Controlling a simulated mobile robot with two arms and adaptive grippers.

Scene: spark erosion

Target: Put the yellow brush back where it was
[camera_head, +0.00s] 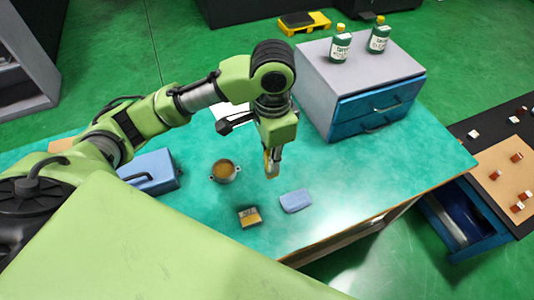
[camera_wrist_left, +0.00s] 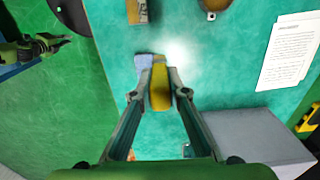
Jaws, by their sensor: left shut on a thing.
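My left gripper (camera_head: 271,168) is shut on the yellow brush (camera_wrist_left: 160,88), above the teal tabletop. In the left wrist view the brush sits between the two fingertips (camera_wrist_left: 162,90). In the head view the brush shows only as a small yellow piece (camera_head: 269,160) at the fingers. The light blue cloth-like block (camera_head: 295,200) lies on the table to the lower right of the gripper. It also shows in the left wrist view (camera_wrist_left: 143,62), partly behind the brush. My right gripper is in neither view.
A yellow and dark block (camera_head: 249,217) lies near the table's front edge. A round pot (camera_head: 225,171) and a blue box (camera_head: 150,172) stand to the left. A grey drawer cabinet (camera_head: 345,75) carries two green bottles. The right tabletop (camera_head: 420,160) is clear.

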